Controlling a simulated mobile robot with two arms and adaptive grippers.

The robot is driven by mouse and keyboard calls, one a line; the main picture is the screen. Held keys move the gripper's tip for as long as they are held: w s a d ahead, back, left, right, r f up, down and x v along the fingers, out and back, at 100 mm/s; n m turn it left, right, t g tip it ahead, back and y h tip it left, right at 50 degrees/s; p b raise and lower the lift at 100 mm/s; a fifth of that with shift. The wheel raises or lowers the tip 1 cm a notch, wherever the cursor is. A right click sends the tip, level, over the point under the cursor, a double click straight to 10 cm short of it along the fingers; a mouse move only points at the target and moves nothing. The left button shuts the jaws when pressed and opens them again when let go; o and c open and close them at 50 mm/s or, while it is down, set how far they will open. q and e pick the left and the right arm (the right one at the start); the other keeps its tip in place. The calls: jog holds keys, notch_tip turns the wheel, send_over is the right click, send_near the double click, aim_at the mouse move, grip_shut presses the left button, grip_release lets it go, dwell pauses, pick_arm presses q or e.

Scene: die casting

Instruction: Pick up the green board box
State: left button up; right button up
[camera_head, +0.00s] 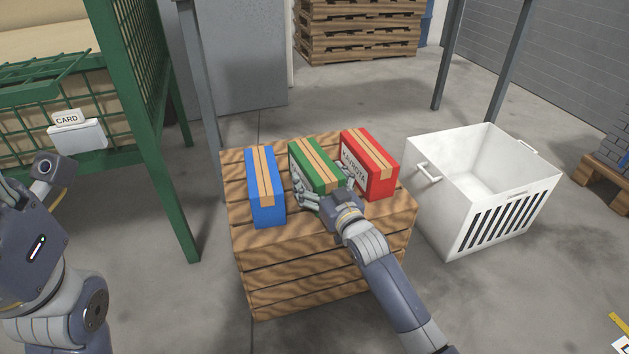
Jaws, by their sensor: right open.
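The green board box (313,155) has tan tape strips along its top and stands on a wooden crate (320,251), between a blue box and a red box. My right gripper (322,190) is at the near end of the green box, open, with fingers on both sides of that end. The hand hides the box's near lower part, and I cannot tell whether the fingers touch it. My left gripper (14,200) shows only in part at the left edge, far from the boxes; its fingers are mostly cut off.
The blue box (265,205) stands close on the left, and the red box (383,182) close on the right. A white slotted bin (440,207) is right of the crate. A green mesh cage (150,150) stands at the left. Pallets (358,32) are stacked behind.

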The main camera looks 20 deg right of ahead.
jog(key=shift+w, duration=0.1)
jog(key=c, duration=1.6)
jog(key=shift+r, duration=0.25)
jog(key=shift+r, duration=0.15)
